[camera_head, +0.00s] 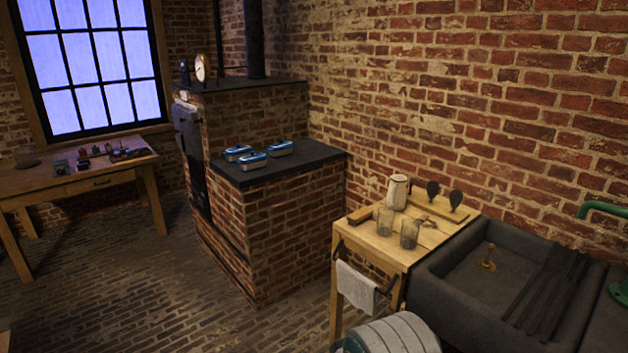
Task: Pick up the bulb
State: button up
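I cannot make out a bulb for certain in the head view. Several small dark, red and yellowish items (112,153) lie on the wooden workbench (60,184) at the left, under the window, too small to tell apart. Two clear glass jars (409,234) stand upright on the small wooden table (384,247) at the right of centre. A pale jug (398,192) stands behind them, beside two dark paddle-shaped things (433,190). My gripper is not in view.
A brick stove (290,225) with three blue-and-silver tins (252,161) on its dark top stands at centre. A dark stone sink (450,293) adjoins the small table, whose front rail holds a cloth (357,288). Brick floor (130,290) lies open at left and centre.

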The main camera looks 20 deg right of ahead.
aim_at(457, 196)
jog(key=i+u, duration=0.3)
jog(key=i, duration=1.15)
jog(key=i+z, duration=0.6)
jog(key=z, duration=0.2)
jog(key=i+j+z, duration=0.2)
jog(key=z, duration=0.2)
jog(key=i+z, duration=0.2)
jog(key=z, duration=0.2)
jog(key=i+z, duration=0.15)
jog(key=z, duration=0.25)
jog(key=i+j+z, duration=0.1)
jog(key=z, duration=0.25)
jog(key=i+j+z, duration=0.15)
jog(key=z, duration=0.25)
jog(key=i+j+z, duration=0.3)
jog(key=i+l, duration=0.05)
jog(key=l, duration=0.05)
